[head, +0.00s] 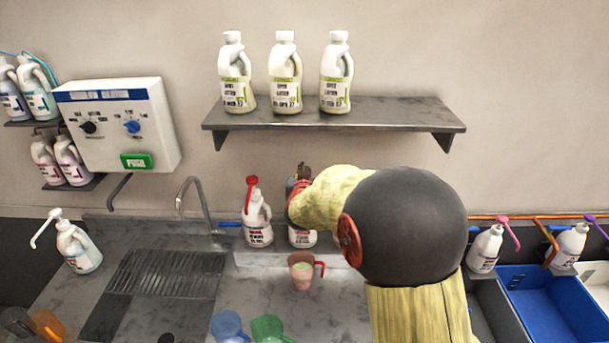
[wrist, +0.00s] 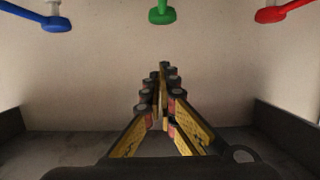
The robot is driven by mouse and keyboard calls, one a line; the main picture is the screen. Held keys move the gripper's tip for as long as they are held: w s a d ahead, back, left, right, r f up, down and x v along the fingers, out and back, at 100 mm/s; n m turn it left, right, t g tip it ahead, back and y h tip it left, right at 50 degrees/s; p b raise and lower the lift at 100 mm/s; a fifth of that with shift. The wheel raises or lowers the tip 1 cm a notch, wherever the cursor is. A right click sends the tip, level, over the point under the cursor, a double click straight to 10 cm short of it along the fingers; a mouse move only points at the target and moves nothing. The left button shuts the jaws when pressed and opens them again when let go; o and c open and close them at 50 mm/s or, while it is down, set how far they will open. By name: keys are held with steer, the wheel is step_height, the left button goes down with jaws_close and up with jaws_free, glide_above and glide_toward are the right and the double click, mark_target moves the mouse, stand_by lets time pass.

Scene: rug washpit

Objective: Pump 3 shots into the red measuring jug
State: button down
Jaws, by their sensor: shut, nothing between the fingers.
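The red measuring jug (head: 300,277) stands upright on the counter in the head view, handle to the right, with something pale inside. Behind it to the left is a white bottle with a red pump (head: 258,225). Another white bottle (head: 302,238) is partly hidden by my arm; its top is covered. My gripper (head: 303,172) is above that bottle, mostly hidden by my arm. In the wrist view my gripper (wrist: 163,75) is shut and empty. A blue pump head (wrist: 57,22), a green pump head (wrist: 162,14) and a red pump head (wrist: 271,14) show along the top edge.
A shelf (head: 390,115) with three bottles is above. A tap (head: 190,190) and ribbed drainer (head: 170,273) are left. Blue (head: 229,326) and green (head: 268,328) jugs stand in front. A white pump bottle (head: 78,247) is far left; a blue bin (head: 550,300) is right.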

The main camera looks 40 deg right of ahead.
steer(key=w+d+f+p, duration=0.1)
steer(key=w+d+f, duration=0.2)
steer(key=w+f, duration=0.1)
steer(key=shift+f, duration=0.7)
steer(key=shift+w+d, duration=0.1)
